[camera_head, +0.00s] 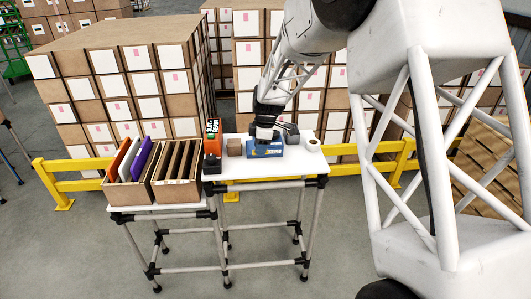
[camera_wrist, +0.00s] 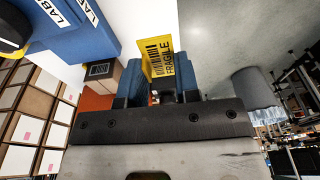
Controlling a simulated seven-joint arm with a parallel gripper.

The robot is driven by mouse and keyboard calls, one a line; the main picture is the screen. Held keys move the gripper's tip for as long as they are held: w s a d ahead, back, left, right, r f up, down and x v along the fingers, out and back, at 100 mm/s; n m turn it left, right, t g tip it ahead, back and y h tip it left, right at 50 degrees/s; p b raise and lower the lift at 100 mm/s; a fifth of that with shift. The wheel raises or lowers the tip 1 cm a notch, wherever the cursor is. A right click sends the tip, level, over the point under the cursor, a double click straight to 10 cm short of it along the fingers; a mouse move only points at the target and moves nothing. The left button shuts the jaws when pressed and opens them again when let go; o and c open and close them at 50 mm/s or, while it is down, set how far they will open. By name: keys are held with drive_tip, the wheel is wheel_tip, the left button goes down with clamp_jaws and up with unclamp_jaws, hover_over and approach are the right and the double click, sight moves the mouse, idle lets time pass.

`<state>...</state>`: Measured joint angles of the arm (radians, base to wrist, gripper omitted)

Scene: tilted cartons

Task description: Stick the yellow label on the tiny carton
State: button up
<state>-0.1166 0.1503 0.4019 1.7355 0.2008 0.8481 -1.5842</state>
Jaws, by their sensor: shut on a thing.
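My gripper (camera_head: 264,134) is low over the white table, right above the blue label box. In the wrist view its jaws (camera_wrist: 160,92) are shut on a yellow label (camera_wrist: 158,54) that reads FRAGILE and carries a barcode. The blue box (camera_head: 268,151) has LABEL lettering and also shows at upper left in the wrist view (camera_wrist: 75,35). A tiny brown carton (camera_head: 234,147) stands on the table just left of the blue box. In the wrist view a brown carton with a barcode patch (camera_wrist: 103,76) is partly hidden behind the jaws. The label is apart from it.
An orange device (camera_head: 213,128) and a black block (camera_head: 211,164) stand left of the tiny carton. A white roll (camera_head: 313,146) and a dark grey object (camera_head: 291,133) are at right. The table's (camera_head: 280,171) front strip is clear. A brown bin (camera_head: 178,186) adjoins at left.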

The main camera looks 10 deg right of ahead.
wheel_tip(320, 180, up, 4)
hover_over(233, 142)
drive_tip(key=shift+d+f, duration=0.2)
drive_tip(key=shift+d, duration=0.1)
drive_tip(key=shift+f, duration=0.2)
drive_tip(key=shift+f, duration=3.1)
drive_tip(key=shift+f, duration=0.25)
drive_tip(key=o, duration=0.9)
drive_tip(key=shift+c, duration=0.2)
